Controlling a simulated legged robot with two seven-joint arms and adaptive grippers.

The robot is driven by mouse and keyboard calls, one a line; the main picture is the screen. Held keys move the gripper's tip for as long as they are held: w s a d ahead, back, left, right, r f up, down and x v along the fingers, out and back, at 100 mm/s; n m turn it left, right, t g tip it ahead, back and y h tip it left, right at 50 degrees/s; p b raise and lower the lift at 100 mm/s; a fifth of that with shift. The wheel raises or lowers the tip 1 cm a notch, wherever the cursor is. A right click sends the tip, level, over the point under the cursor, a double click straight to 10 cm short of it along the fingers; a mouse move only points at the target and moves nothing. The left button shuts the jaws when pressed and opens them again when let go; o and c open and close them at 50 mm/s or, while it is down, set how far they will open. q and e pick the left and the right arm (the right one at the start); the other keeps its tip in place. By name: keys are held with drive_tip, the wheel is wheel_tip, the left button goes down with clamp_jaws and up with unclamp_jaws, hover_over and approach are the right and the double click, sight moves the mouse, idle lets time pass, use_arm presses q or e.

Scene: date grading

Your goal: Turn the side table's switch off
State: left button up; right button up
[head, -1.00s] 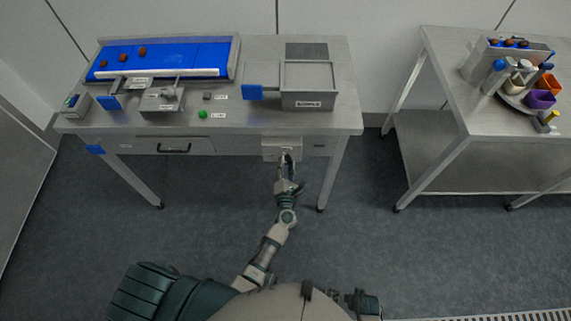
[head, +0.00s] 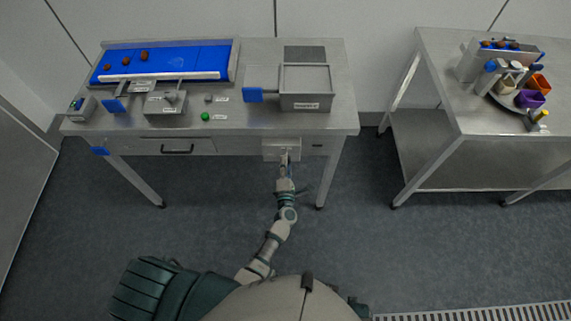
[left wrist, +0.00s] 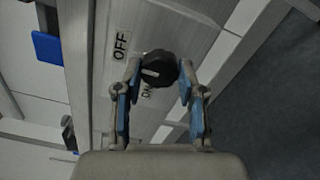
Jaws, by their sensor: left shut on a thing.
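The switch is a round black knob (left wrist: 158,67) with a white mark, on a grey box (head: 281,149) at the front edge of the table with the blue belt. In the left wrist view an OFF label (left wrist: 121,45) is at the knob's upper left and a partly covered ON label (left wrist: 147,92) is just below it. The white mark lies on the knob's left side, between the two labels. My left gripper (left wrist: 158,72) is shut on the knob, one finger on each side. In the head view the gripper (head: 285,163) hides the knob. My right gripper is out of view.
The table (head: 240,128) holds a blue belt (head: 190,62) with brown dates, a green button (head: 205,116) and a lidded box (head: 305,87). A drawer (head: 177,147) is left of the switch. A second table (head: 450,110) with cups stands right. Floor between them is clear.

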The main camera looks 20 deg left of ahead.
use_arm(q)
drive_tip(key=shift+s+d+f, duration=0.1)
drive_tip(key=shift+d+f, duration=0.05)
drive_tip(key=shift+f, duration=0.15)
drive_tip(key=o, duration=1.1)
drive_tip(key=shift+o, duration=0.2)
drive_tip(key=shift+r, duration=0.1)
drive_tip(key=v, duration=1.2)
drive_tip(key=shift+d, duration=0.1)
